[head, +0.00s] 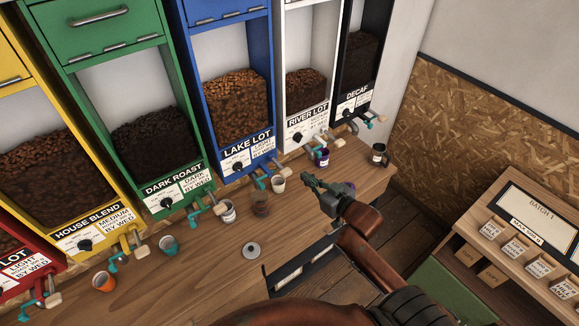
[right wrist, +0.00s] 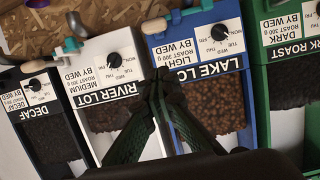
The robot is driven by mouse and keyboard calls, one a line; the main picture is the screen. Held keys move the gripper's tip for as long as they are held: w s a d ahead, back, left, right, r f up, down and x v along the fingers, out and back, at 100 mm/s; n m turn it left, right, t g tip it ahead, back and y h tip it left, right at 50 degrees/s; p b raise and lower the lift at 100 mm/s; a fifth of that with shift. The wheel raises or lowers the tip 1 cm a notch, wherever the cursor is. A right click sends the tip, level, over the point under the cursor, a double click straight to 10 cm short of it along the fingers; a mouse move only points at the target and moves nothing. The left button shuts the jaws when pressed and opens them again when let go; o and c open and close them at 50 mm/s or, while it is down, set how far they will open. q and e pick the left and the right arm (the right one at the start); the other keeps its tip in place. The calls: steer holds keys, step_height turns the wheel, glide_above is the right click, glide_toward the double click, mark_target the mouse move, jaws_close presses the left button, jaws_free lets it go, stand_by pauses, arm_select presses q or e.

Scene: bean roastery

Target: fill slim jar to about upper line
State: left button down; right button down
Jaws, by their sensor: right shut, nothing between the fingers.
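Several small vessels stand along the wooden counter under the bean dispensers. A glass jar with brown contents (head: 260,205) stands below the Lake Lot dispenser (head: 237,105). I cannot tell for sure which is the slim jar, and no fill lines can be made out. My left gripper is out of view.
A white cup (head: 278,183), a pale metal-like jar (head: 228,212), a teal cup (head: 169,245), an orange cup (head: 103,281) and a dark mug (head: 379,154) line the counter. A round lid (head: 251,249) lies near the front. A purple item (head: 349,187) is partly hidden behind my gripper.

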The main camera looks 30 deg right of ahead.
mark_target(280, 166)
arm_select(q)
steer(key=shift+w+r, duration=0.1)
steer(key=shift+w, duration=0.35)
arm_select(e)
steer(key=shift+a+r, duration=0.2)
steer(key=shift+r, duration=0.4)
